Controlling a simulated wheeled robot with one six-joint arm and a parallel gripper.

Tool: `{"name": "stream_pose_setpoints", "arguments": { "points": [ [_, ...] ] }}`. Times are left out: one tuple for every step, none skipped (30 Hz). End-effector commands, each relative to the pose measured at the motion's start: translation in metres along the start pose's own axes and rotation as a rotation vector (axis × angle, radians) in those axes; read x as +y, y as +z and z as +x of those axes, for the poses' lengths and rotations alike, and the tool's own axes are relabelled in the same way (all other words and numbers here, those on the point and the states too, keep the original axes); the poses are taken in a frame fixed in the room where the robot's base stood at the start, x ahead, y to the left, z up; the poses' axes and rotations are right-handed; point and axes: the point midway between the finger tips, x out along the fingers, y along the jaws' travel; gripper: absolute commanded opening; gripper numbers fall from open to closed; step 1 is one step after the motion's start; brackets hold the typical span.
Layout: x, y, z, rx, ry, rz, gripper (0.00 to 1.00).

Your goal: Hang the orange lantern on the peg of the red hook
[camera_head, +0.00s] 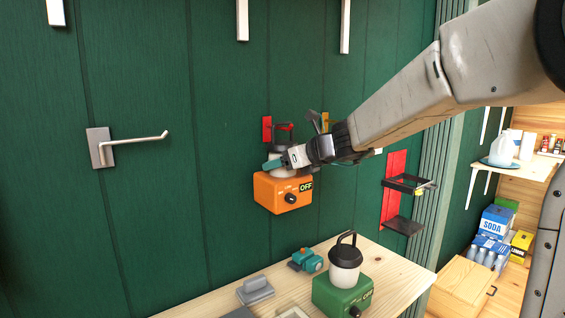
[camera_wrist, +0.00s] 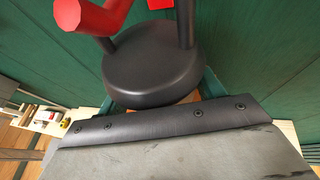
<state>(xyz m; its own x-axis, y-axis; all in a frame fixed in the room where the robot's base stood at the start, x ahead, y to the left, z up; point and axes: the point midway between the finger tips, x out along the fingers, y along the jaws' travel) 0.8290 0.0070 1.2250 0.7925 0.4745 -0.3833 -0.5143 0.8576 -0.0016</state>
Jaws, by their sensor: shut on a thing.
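The orange lantern (camera_head: 283,192), with a dark knob and an OFF label, is upright in front of the green wall, above the bench. My gripper (camera_head: 283,160) is shut on its upper part, below the black lid (camera_wrist: 155,70). The red hook (camera_head: 267,129) is on the wall just behind the lantern's top. Its red peg (camera_wrist: 100,15) crosses in front of a post of the lantern's black handle (camera_wrist: 186,22) in the wrist view. The handle's top is out of that view, so I cannot tell whether its loop rests on the peg.
A grey hook (camera_head: 100,148) is on the wall at left, and a yellow-orange hook (camera_head: 325,122) is right of the red one. A green lantern (camera_head: 343,290) stands on the wooden bench (camera_head: 395,268). A red-backed bracket (camera_head: 393,175) juts out at right.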

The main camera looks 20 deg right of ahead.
Motion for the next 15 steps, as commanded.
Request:
{"name": "stream_pose_setpoints", "arguments": {
  "points": [
    [0.0, 0.0017, -0.0005, -0.003, 0.0, -0.001, 0.0],
    [0.0, 0.0017, -0.0006, -0.003, -0.001, -0.001, 0.0],
    [0.0, 0.0018, -0.0006, -0.003, 0.0, -0.001, 0.0],
    [0.0, 0.0018, -0.0006, -0.003, 0.0, -0.001, 0.0],
    [0.0, 0.0018, -0.0006, -0.003, 0.0, -0.001, 0.0],
    [-0.0001, 0.0018, -0.0006, -0.003, -0.001, -0.001, 0.0],
    [0.0, 0.0018, -0.0006, -0.003, 0.0, -0.001, 0.0],
    [0.0, 0.0018, -0.0006, -0.003, 0.0, -0.001, 0.0],
    [0.0, 0.0018, -0.0006, -0.003, 0.0, -0.001, 0.0],
    [0.0, 0.0018, -0.0006, -0.003, 0.0, -0.001, 0.7],
    [0.0, 0.0017, -0.0006, -0.003, -0.001, -0.001, 0.78],
    [0.0, 0.0016, -0.0006, -0.003, 0.0, -0.001, 0.89],
    [0.0, 0.0015, -0.0006, -0.002, 0.0, -0.001, 0.93],
    [-0.0001, 0.0013, -0.0005, -0.002, 0.0, -0.001, 0.93],
    [0.0, 0.0011, -0.0005, -0.002, 0.0, 0.0, 0.93]
  ]
}}
